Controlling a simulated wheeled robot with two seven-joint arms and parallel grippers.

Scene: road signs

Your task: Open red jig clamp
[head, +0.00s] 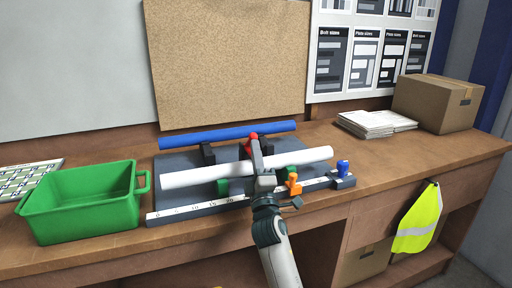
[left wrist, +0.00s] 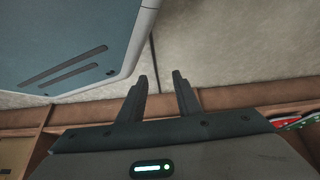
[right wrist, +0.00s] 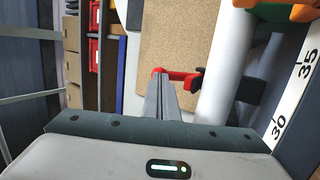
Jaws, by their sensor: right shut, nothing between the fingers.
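The red jig clamp (head: 252,136) is at the back of the dark grey jig (head: 168,163), behind the white tube (head: 190,179). In the right wrist view, its red handle (right wrist: 182,77) lies across, beside my fingertips. My right gripper (head: 256,145) reaches over the white tube with its fingertips at the red clamp; contact is unclear. In its wrist view the right gripper (right wrist: 161,76) is shut, with nothing between the fingers. My left gripper (left wrist: 159,78) is open and empty, seen only in its own wrist view. My right fingers partly cover the red clamp.
An orange clamp (head: 293,184) and a blue clamp (head: 343,167) stand at the jig's front right. A blue tube (head: 220,134) lies behind. A green bin (head: 80,209) stands left; papers (head: 375,122) and a carton (head: 437,102) stand right. The bench's right front is clear.

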